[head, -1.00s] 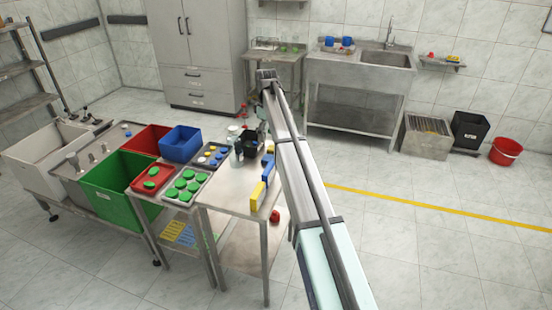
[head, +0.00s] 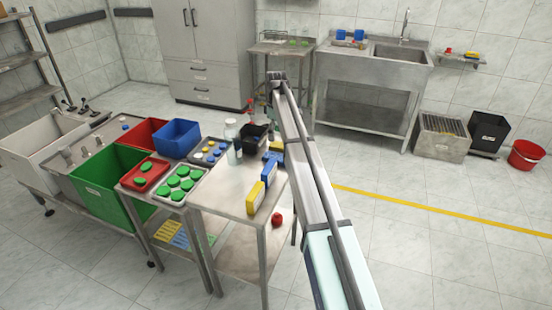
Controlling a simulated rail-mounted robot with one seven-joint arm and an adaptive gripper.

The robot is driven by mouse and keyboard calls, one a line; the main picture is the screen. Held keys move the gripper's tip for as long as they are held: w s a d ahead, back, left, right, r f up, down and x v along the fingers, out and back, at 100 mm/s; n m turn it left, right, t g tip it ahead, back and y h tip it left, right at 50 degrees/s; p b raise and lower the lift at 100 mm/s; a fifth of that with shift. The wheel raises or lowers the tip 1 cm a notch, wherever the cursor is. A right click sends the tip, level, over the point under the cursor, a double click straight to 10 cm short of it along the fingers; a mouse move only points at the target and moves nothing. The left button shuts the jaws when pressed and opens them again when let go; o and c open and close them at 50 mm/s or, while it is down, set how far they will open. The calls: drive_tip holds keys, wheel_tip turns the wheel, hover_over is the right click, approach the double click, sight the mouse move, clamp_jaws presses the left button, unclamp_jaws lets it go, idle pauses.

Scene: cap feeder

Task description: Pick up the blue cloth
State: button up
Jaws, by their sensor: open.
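I cannot single out the blue cloth with certainty. A blue item (head: 269,172) stands at the right edge of the steel table (head: 225,187), beside a yellow block (head: 256,198); it may be a sponge or box. Flat blue and yellow sheets (head: 172,232) lie on a lower shelf to the left. My arm reaches up from the bottom right, past the table's right edge, to a joint near the cabinet. My gripper cannot be made out; it seems hidden behind the arm.
A black container (head: 254,134) and a clear bottle (head: 231,130) stand at the table's back. Left are a tray of green caps (head: 181,185), a green bin (head: 108,180), a red bin (head: 146,133) and a blue bin (head: 181,139).

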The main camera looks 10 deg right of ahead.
sight(276, 156)
wheel_tip(276, 156, down, 12)
drive_tip(key=p, duration=0.3)
drive_tip(key=shift+w+r, duration=0.1)
drive_tip(key=c, duration=1.1)
